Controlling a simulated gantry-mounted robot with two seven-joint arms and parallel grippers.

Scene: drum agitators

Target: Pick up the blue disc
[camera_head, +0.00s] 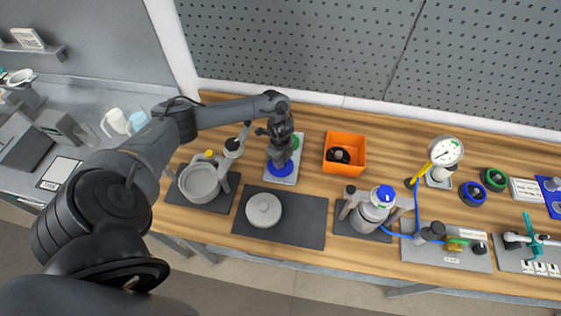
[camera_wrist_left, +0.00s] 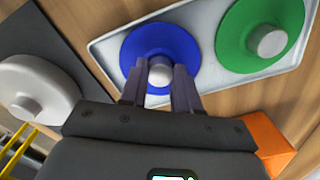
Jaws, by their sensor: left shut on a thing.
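The blue disc (camera_wrist_left: 157,42) lies on a light grey tray (camera_wrist_left: 108,62) beside a green disc (camera_wrist_left: 236,33). It has a pale central knob (camera_wrist_left: 159,72). In the left wrist view the two fingers of my left gripper (camera_wrist_left: 160,88) stand on either side of this knob, shut on it. In the head view my left gripper (camera_head: 281,158) reaches down over the blue disc (camera_head: 282,170), hiding part of it. The green disc shows just behind the gripper (camera_head: 297,143). My right gripper is not in view.
An orange bin (camera_head: 345,141) stands right of the tray. A grey pot (camera_head: 200,180) is to the left. A pale round lid (camera_head: 263,210) lies on a dark mat in front. A vessel with a blue top (camera_head: 372,208) stands farther right.

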